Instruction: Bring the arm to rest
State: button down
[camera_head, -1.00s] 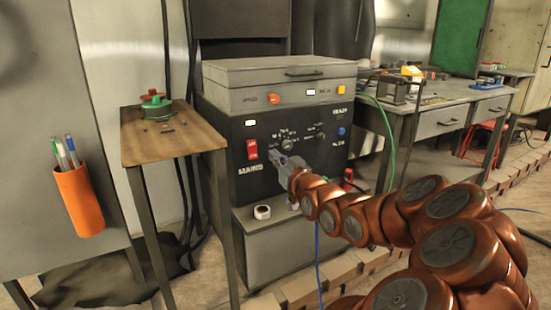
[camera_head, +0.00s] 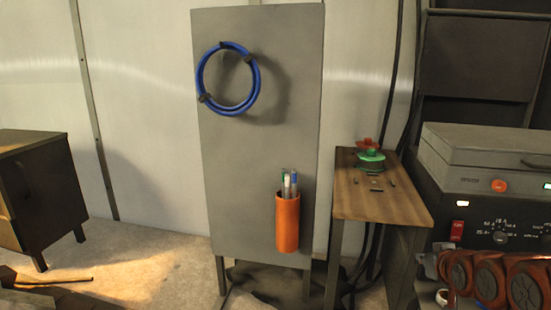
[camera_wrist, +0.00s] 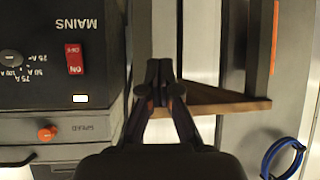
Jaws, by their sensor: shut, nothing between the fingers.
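My arm's red-brown links (camera_head: 490,278) show at the lower right of the head view, in front of the machine. My gripper (camera_wrist: 160,88) is in the middle of the wrist view, with its dark fingertips together and nothing between them. In the head view only a small grey part at the arm's left end shows, so its fingers are not clear there. In the wrist view, which is upside down, the black machine panel (camera_wrist: 50,85) with a red switch (camera_wrist: 74,59) lies left of the fingers. The edge of a wooden-topped table (camera_wrist: 225,105) shows behind and right of them.
In the head view, the wooden table (camera_head: 375,203) carries a green and red item (camera_head: 370,160). A grey board (camera_head: 235,160) holds a blue cable coil (camera_head: 228,112) and an orange pen holder (camera_head: 287,222). A dark cabinet (camera_head: 45,195) stands left. Open floor lies between cabinet and board.

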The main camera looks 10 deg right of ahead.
jog(key=s+a+r+g+p, duration=0.4)
jog(key=s+a+r+p, duration=0.2)
jog(key=s, duration=0.4)
jog(key=s+a+r+n+g+y+p, duration=0.1)
jog(key=s+a+r+g+p, duration=0.3)
jog(key=s+a+r+p, duration=0.2)
jog(key=s+a+r+g+p, duration=0.4)
jog(key=s+a+p, duration=0.5)
jog(key=s, duration=0.5)
jog(key=shift+s+a+r+g+y, duration=0.35)
jog(key=shift+a+r, duration=0.55)
jog(key=shift+a, duration=0.35)
